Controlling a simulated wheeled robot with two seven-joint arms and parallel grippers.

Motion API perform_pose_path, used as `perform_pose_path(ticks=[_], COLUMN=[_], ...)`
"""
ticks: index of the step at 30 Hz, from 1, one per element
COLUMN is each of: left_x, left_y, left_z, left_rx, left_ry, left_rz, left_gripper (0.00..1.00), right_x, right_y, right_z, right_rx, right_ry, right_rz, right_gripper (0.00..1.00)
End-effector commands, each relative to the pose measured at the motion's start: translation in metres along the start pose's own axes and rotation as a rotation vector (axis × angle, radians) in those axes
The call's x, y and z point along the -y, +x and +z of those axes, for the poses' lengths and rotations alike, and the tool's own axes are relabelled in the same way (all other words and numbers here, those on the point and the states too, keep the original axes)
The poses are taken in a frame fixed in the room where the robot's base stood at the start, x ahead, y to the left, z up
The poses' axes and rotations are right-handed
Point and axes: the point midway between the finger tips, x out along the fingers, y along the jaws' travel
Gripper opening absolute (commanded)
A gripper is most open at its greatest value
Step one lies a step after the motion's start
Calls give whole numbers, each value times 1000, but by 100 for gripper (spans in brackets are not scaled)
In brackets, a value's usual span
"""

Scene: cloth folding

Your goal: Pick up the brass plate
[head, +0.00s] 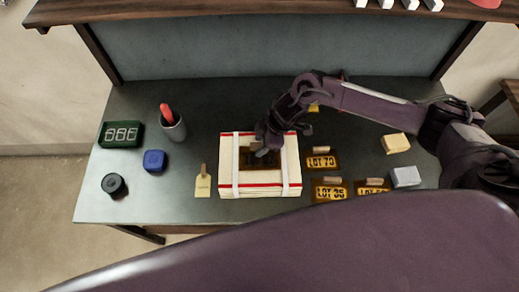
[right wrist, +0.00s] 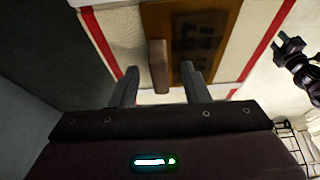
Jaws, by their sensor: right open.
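A brown brass plate with dark lettering and a wooden handle lies on top of the cream box (head: 262,180) in the head view, partly covered by my right gripper (head: 268,140). In the right wrist view the brass plate (right wrist: 205,45) shows with its wooden handle (right wrist: 158,65) standing up from it. My right gripper (right wrist: 160,68) is open, its fingers on either side of the handle's near end. I cannot tell whether they touch it.
Several similar plates, one reading LOT 70 (head: 322,162), lie right of the box with pale blocks (head: 396,143). A tag (head: 203,184), a blue item (head: 155,160), a pen cup (head: 174,128), a green counter (head: 121,134) and a black roll (head: 114,185) are left.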

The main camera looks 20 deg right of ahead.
Motion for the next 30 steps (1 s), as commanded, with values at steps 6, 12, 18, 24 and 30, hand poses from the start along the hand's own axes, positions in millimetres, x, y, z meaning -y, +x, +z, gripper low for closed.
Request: perform_pose_path(ticks=[6, 12, 18, 24, 30], left_x=[-1, -1, -2, -2, -2], left_y=[0, 0, 0, 1, 5], left_z=[4, 9, 10, 10, 10], left_rx=[6, 13, 14, 15, 15], left_ry=[0, 0, 0, -1, -1], left_rz=[1, 2, 2, 2, 2], left_gripper=[38, 38, 38, 38, 38], right_x=[0, 0, 0, 0, -1], right_y=[0, 0, -1, -2, -18], right_z=[0, 0, 0, -1, -8], right_rx=[0, 0, -1, -1, -3], right_ry=[1, 1, 0, 0, -1], right_rz=[0, 0, 0, 1, 2], right_gripper=[25, 0, 0, 0, 0])
